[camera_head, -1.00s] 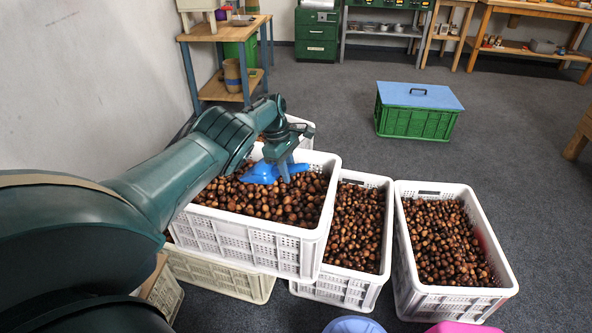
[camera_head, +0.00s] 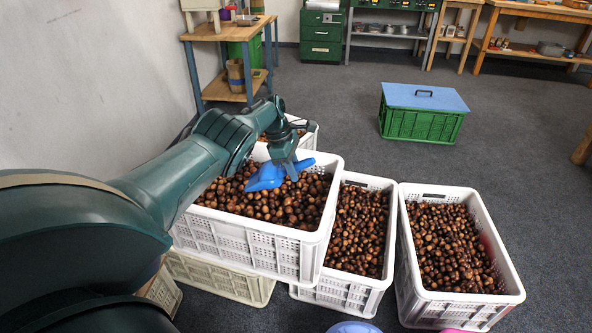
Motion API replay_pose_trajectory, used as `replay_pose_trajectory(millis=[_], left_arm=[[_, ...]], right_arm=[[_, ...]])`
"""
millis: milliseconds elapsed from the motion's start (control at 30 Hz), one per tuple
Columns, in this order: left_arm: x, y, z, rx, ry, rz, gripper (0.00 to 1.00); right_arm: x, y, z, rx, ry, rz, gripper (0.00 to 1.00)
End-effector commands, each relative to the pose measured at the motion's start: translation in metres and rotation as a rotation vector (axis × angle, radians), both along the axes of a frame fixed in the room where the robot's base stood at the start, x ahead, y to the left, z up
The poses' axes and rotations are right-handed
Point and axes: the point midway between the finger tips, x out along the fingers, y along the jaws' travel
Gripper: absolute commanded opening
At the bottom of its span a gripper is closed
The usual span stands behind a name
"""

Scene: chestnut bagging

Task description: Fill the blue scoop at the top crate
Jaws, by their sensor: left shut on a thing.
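The top crate (camera_head: 262,252) is white, full of brown chestnuts (camera_head: 262,205), and rests on a cream crate (camera_head: 222,281). The blue scoop (camera_head: 268,177) is at the chestnuts near the back of this crate. My left gripper (camera_head: 290,168) reaches in from the left and is shut on the scoop. The fingers and the scoop's handle are partly hidden, and I cannot tell how many chestnuts are in the scoop. My right gripper is out of view.
Two more white crates of chestnuts stand to the right, a middle one (camera_head: 334,291) and a right one (camera_head: 455,307). A green crate with a blue lid (camera_head: 423,97) stands on open grey floor. A wooden table (camera_head: 228,91) is at the back left.

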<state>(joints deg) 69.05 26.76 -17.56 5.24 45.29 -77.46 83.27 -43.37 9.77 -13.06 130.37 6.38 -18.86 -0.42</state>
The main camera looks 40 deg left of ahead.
Motion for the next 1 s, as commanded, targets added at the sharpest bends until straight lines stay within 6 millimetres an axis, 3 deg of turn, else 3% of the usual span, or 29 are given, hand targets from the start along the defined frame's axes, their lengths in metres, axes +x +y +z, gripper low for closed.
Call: replay_pose_trajectory(millis=[533, 667, 767, 1000], left_arm=[[0.000, 0.000, -0.012, -0.019, -0.008, 0.056, 0.00], [0.000, 0.001, -0.024, -0.027, -0.011, 0.056, 0.00], [0.000, 0.002, -0.036, -0.034, -0.015, 0.055, 0.00], [-0.001, 0.004, -0.063, -0.054, -0.025, 0.054, 0.00]], right_arm=[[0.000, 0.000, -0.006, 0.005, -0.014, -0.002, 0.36], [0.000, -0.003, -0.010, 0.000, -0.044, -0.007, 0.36], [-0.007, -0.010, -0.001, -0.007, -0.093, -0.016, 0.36], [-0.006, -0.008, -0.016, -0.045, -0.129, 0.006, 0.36]])
